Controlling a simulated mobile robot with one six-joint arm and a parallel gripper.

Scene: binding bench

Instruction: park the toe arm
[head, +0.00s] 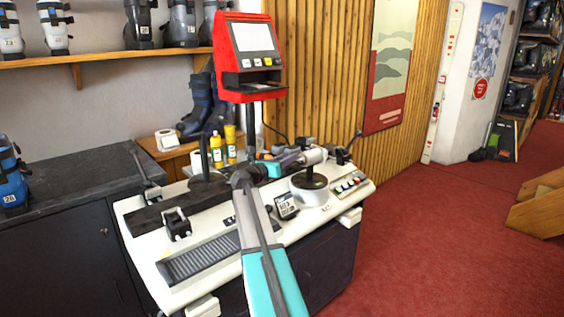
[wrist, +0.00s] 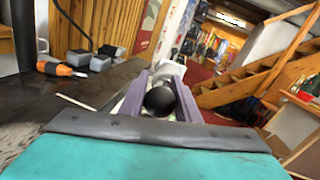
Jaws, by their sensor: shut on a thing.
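My gripper (head: 291,159) is over the back of the white binding bench (head: 205,292), reaching to the right. In the wrist view, its two purple fingers (wrist: 162,92) are shut on a round black knob (wrist: 160,101). The knob appears to belong to the toe arm, whose pale part (head: 314,155) shows just beyond my fingertips in the head view. My fingers and wrist hide much of the arm, and I cannot tell where its pivot is.
A red display unit (head: 246,50) stands on a post behind my arm. A round dark-topped pedestal (head: 309,181) and a black-handled lever (head: 350,146) are near my gripper. An orange screwdriver (wrist: 60,69) lies left in the wrist view. Red carpet (head: 445,230) is clear at right.

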